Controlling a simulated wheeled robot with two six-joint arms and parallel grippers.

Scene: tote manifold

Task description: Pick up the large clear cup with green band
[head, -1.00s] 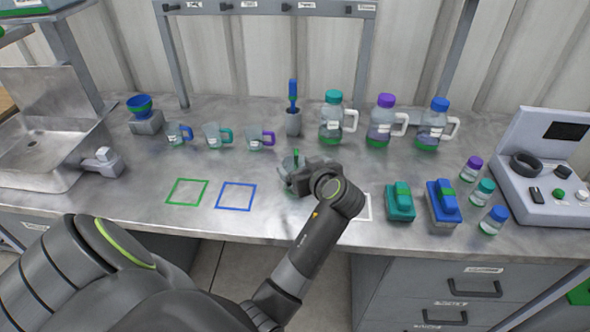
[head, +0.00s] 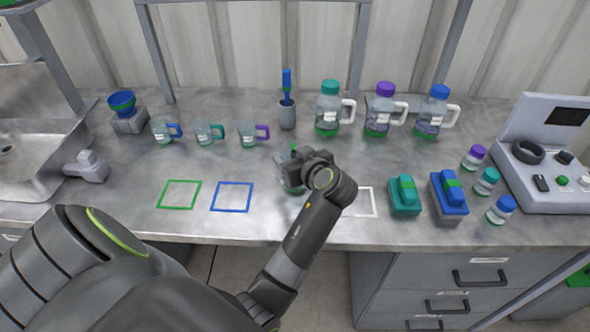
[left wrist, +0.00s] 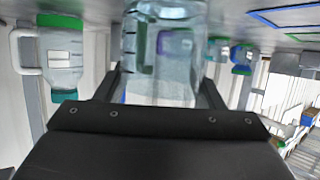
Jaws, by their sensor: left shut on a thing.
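The large clear cup with green band (head: 287,184) stands near the middle of the bench, partly hidden behind my left gripper. Its green part shows just above the gripper. My left gripper (head: 306,172) reaches the cup from the right and is shut on it. In the left wrist view the clear cup (left wrist: 165,60) fills the space between the two fingers of my left gripper (left wrist: 165,88). The head view does not clearly show whether the cup's base touches the bench. My right gripper is not in view.
Green (head: 179,194) and blue (head: 232,197) outlined squares lie left of the cup, with clear bench around them. Small handled cups (head: 207,132) stand behind. Capped bottles (head: 380,113) stand back right. A teal device (head: 405,195) and a blue device (head: 449,194) are to the right.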

